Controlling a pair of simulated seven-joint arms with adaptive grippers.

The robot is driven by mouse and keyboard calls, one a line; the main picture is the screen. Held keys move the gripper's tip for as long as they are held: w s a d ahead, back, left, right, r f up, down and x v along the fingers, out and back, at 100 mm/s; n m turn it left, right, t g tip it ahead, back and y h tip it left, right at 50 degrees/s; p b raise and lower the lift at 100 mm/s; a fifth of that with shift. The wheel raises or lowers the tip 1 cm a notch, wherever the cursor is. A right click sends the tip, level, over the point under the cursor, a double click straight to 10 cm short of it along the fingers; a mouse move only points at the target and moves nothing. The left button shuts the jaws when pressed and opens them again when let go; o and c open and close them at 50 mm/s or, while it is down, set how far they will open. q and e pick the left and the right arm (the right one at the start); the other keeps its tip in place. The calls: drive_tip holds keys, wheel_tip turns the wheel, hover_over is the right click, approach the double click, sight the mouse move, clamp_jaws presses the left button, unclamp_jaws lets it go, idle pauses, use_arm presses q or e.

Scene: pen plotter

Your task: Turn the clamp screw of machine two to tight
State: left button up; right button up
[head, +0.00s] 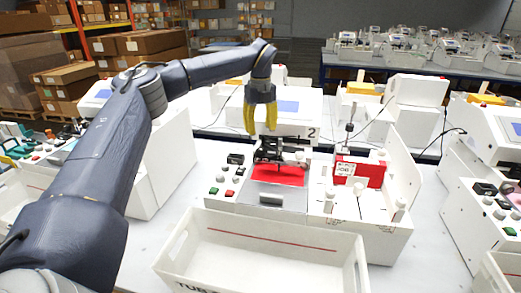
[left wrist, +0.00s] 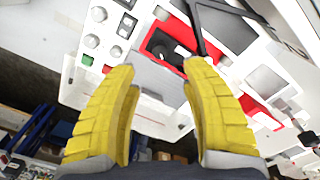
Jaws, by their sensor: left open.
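Machine two (head: 311,133), a white plotter marked "2", stands in the middle of the head view. Its black pen carriage (head: 270,150) sits over a red bed (head: 278,175). The clamp screw is too small to tell apart on the carriage. My left gripper (head: 260,130) has yellow fingers pointing down, just above and behind the carriage. In the left wrist view the fingers (left wrist: 158,68) are apart with nothing between them. The black carriage (left wrist: 165,45) and a dark bar show beyond the fingertips. My right gripper is not in view.
A control panel with knobs and buttons (head: 222,180) lies left of the bed. A white open bin (head: 255,225) stands in front. A white stand with a red block (head: 358,170) and upright posts is close on the right. More white machines stand on both sides and behind.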

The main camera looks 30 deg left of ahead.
sight(260, 149)
use_arm(q)
wheel_tip(260, 149, down, 9)
drive_tip(key=shift+r, duration=0.15)
drive_tip(key=shift+o, duration=0.2)
idle(0.3)
clamp_jaws()
